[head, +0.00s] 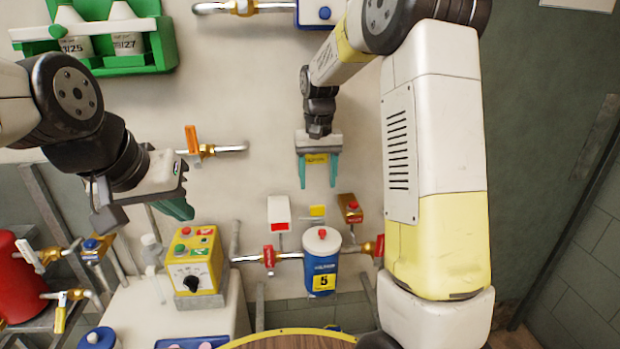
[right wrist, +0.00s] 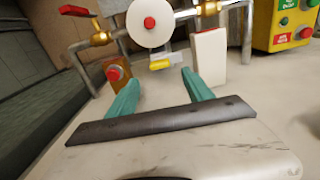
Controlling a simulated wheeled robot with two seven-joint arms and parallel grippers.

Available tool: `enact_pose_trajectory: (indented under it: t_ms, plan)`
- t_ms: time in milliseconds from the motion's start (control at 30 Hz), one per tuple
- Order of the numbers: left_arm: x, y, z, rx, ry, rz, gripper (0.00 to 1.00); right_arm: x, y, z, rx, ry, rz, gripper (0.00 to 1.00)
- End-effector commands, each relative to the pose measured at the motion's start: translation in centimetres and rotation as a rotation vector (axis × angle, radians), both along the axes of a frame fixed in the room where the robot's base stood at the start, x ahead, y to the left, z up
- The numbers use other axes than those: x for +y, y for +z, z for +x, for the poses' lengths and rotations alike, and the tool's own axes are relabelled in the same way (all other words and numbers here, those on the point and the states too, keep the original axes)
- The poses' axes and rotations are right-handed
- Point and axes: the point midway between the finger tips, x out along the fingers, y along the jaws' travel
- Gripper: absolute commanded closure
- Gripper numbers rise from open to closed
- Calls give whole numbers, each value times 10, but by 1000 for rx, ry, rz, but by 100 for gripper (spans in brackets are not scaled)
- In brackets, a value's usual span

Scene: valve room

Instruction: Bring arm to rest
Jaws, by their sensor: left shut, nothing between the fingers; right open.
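My right gripper (head: 318,172) hangs in front of the wall with its two teal fingers apart, above a blue and white canister (head: 321,262) marked 5. Nothing is between its fingers. In the right wrist view the open fingers (right wrist: 158,95) point toward the canister's white top (right wrist: 149,24) and the pipework beside it. My left gripper (head: 178,209) is at the left, above and left of the yellow control box (head: 193,262). Its teal fingers are together and hold nothing. Both grippers appear clear of the things around them.
A green rack (head: 160,45) with white containers is on the wall at upper left. A red-handled valve (head: 269,257) sits on the pipe left of the canister. A white box with a red face (head: 279,211) and a brown box (head: 350,208) flank the space below my right gripper.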

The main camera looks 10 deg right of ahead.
Motion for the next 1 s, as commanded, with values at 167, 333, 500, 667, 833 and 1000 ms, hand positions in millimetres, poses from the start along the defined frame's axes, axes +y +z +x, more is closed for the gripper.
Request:
enact_pose_trajectory:
  t_ms: [167, 333, 500, 667, 833, 1000]
  plan:
    - [0, 0, 0, 0, 0, 0, 100, -1, 5, -4, -9, 0, 7, 40]
    - [0, 0, 0, 0, 0, 0, 100, -9, 38, -32, -75, 4, 50, 40]
    - [0, 0, 0, 0, 0, 0, 100, -17, 76, -82, -178, 17, 103, 40]
    - [0, 0, 0, 0, 0, 0, 100, -22, 100, -131, -280, 33, 141, 40]
    - [0, 0, 0, 0, 0, 0, 100, -25, 111, -184, -389, 50, 167, 40]
    - [0, 0, 0, 0, 0, 0, 100, -25, 111, -226, -484, 63, 177, 40]
